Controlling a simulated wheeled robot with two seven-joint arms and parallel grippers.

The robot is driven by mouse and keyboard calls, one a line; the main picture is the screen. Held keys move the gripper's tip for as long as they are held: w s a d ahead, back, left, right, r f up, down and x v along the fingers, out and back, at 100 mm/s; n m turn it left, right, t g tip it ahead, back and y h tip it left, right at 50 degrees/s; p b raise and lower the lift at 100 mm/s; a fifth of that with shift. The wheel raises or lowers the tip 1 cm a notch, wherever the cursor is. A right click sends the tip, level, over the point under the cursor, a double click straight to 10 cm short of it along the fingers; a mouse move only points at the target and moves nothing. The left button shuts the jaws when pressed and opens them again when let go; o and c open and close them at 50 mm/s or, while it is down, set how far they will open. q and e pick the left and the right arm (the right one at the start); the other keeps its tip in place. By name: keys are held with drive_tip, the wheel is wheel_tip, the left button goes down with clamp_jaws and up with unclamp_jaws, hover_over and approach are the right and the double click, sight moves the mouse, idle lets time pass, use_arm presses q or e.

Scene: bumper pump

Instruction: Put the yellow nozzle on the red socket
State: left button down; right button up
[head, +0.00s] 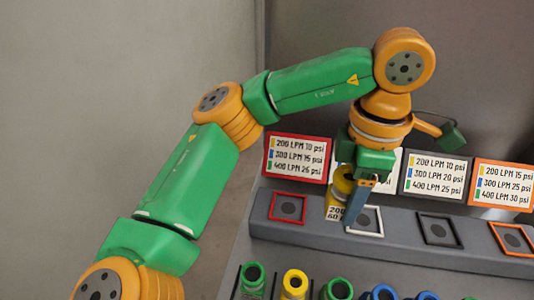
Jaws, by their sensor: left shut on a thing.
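My left gripper (350,200) is shut on a yellow nozzle (341,185), which bears a label (335,212) with black figures. The gripper's fingers partly hide the nozzle. Nozzle and gripper are over the grey panel, in front of the white-framed socket (378,233) and to the right of the red socket (288,208). The red socket is a red square frame with a dark round centre, and it is empty. I cannot tell how high the nozzle is above the panel. My right gripper is not in view.
A red-framed sign (297,157) stands behind the red socket. Black (440,231) and orange (512,239) sockets are to the right, with signs behind them. Another yellow nozzle (294,285) and several green and blue ones stand along the front. The red socket's surroundings are clear.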

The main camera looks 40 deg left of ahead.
use_arm(q)
hover_over(293, 209)
drive_tip(key=d, duration=0.2)
wheel_tip(293, 209, down, 6)
drive_tip(key=f, duration=0.2)
drive_tip(key=a+f, duration=0.1)
drive_tip(key=f, duration=0.1)
drive_tip(key=a+f, duration=0.1)
drive_tip(key=shift+f, duration=0.7)
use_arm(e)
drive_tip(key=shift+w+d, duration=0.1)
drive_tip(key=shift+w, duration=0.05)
use_arm(q)
drive_tip(key=shift+f, duration=0.1)
drive_tip(key=c, duration=0.6)
unclamp_jaws()
drive_tip(key=o, duration=0.4)
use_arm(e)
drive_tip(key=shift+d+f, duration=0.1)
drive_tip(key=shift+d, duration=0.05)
